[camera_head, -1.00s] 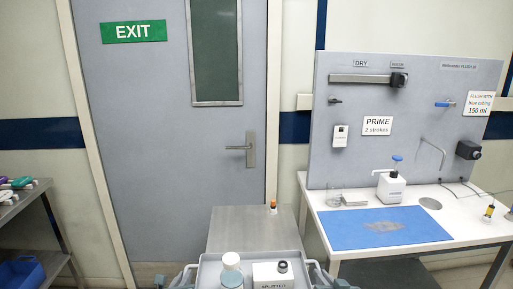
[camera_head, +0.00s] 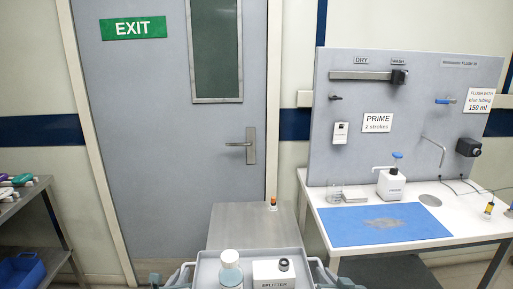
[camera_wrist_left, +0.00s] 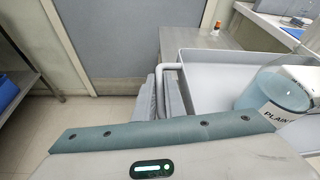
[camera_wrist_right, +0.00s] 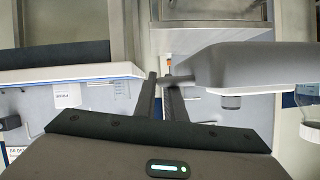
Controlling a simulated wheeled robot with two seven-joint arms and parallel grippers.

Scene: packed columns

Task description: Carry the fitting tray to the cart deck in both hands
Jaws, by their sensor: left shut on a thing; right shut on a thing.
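The grey fitting tray (camera_head: 208,266) is at the bottom centre of the head view, cut off by the frame edge. It carries a pale-blue jar with a white top (camera_head: 230,262) and a white box marked SPLITTER (camera_head: 274,272). My left gripper (camera_wrist_left: 166,88) is shut on the tray's left handle (camera_wrist_left: 178,66). My right gripper (camera_wrist_right: 162,80) is shut on the handle at the other end. The tray (camera_wrist_right: 235,66) also shows in the right wrist view. The grey cart deck (camera_head: 240,226) lies just beyond the tray; the gap between them is hard to judge.
A small orange-capped bottle (camera_head: 273,204) stands at the deck's far right; otherwise its visible surface is clear. A white bench (camera_head: 440,212) with a blue mat (camera_head: 350,228) is at right. A metal rack (camera_head: 30,200) is at left, and a closed door (camera_head: 160,120) is behind.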

